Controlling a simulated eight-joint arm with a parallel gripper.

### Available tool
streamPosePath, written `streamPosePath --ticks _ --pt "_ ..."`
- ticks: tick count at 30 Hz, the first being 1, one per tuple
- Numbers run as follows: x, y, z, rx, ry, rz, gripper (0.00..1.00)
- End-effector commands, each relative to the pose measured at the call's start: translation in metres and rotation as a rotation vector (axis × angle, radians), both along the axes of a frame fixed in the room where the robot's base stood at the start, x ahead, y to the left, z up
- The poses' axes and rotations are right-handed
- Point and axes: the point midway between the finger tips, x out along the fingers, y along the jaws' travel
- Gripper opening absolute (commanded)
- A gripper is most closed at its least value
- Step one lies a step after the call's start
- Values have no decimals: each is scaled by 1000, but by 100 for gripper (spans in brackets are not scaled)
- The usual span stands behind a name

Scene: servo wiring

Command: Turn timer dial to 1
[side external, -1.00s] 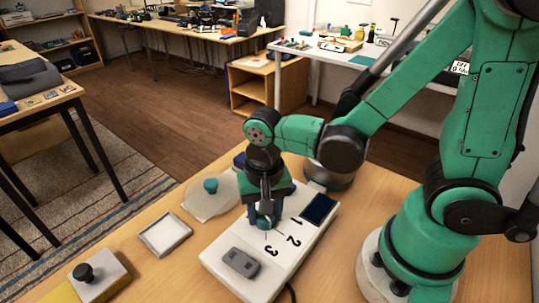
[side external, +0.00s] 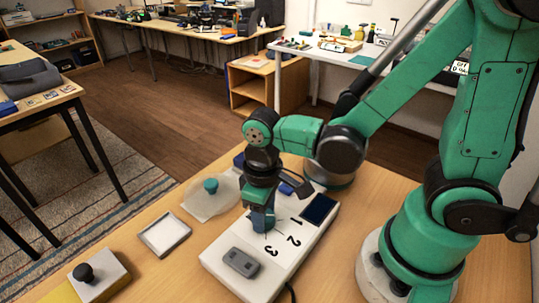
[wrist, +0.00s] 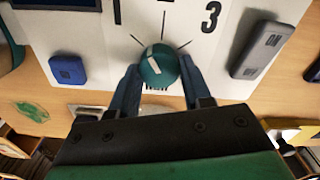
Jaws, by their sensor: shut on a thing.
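The timer dial (wrist: 158,64) is a round teal knob with a white pointer mark, on a white panel (side external: 222,259) printed 1, 2 and 3. In the wrist view its mark leans up and left, seemingly between the lines toward 1 and 2. My gripper (wrist: 158,77) is shut on the dial, one finger on each side. In the side view my gripper (side external: 262,222) points down onto the panel and hides most of the dial.
The panel also carries a grey ON switch (side external: 241,262), a blue block (wrist: 67,69) and a dark screen (side external: 318,208).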

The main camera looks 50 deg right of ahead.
Motion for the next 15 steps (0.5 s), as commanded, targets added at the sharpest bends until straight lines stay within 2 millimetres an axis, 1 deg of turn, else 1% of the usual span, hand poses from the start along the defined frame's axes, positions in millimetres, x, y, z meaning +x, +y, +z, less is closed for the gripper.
streamPosePath --ticks 6,15 --pt "0 0 0 0 0 160 0" --pt "0 1 0 -1 0 294 0"
